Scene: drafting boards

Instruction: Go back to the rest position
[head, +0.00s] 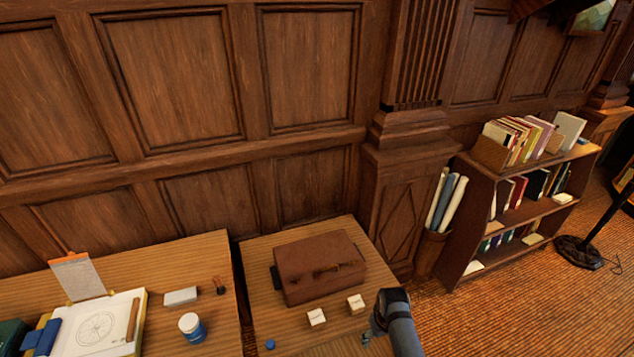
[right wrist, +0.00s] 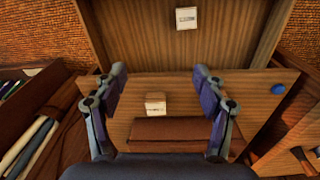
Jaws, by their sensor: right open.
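My right gripper (head: 372,328) is at the front right edge of the right-hand wooden desk in the head view, beside a small white block (head: 356,303). In the right wrist view its two fingers are spread wide (right wrist: 159,75), with nothing between them held. A second white block (head: 317,317) sits to the left of the first. My left gripper is in neither view.
The right-hand desk (head: 258,262) holds a brown leather case (head: 305,280) and a blue round piece (head: 270,344). The left desk holds a clipboard (head: 78,275), a white-and-blue jar (head: 190,325) and a pale block (head: 181,296). A bookcase (head: 478,228) stands right.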

